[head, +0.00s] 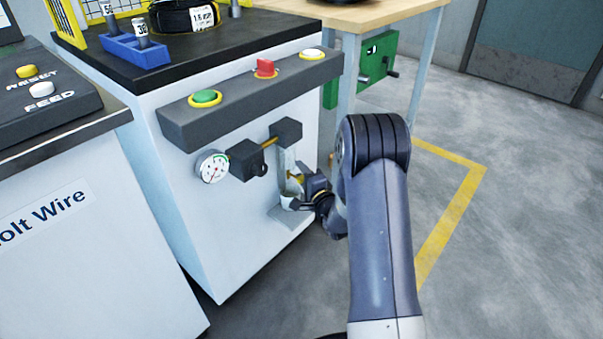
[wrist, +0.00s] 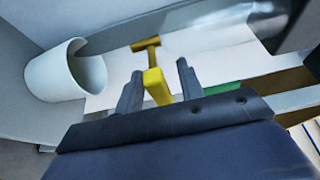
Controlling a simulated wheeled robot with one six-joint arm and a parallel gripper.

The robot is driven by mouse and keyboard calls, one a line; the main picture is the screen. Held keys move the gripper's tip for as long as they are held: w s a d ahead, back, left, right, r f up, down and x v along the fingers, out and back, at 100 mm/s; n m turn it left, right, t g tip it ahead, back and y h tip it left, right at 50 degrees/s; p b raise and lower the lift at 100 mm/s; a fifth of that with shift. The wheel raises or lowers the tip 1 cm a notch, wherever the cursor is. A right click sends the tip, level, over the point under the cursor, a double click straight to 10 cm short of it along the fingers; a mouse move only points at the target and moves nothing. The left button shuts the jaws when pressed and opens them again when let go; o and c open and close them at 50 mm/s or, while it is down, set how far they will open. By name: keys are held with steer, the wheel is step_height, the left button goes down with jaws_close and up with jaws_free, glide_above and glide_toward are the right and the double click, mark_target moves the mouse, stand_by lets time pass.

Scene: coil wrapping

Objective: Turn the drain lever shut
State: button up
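The yellow drain lever (wrist: 157,88) is in the middle of the wrist view, below a brass T-shaped fitting (wrist: 147,44). My gripper (wrist: 159,82) is open, with one dark finger on each side of the lever. Gaps show between the lever and both fingers, more clearly on the right. In the head view my gripper (head: 297,189) is at the lower front of the white machine cabinet (head: 240,235). A bit of yellow shows there, but my gripper and wrist hide most of the lever.
A white cup (wrist: 58,76) is left of the lever, close to my left finger. Above are a pressure gauge (head: 212,167), a dark block (head: 247,160) and a button panel (head: 235,98). Open floor (head: 520,230) is on the right.

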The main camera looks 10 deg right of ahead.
steer(key=p+v, duration=0.2)
steer(key=v, duration=0.8)
steer(key=shift+s, duration=0.2)
steer(key=shift+w+a, duration=0.1)
steer(key=shift+w, duration=0.05)
steer(key=b+x, duration=0.2)
steer(key=x, duration=0.8)
steer(key=shift+w, duration=0.3)
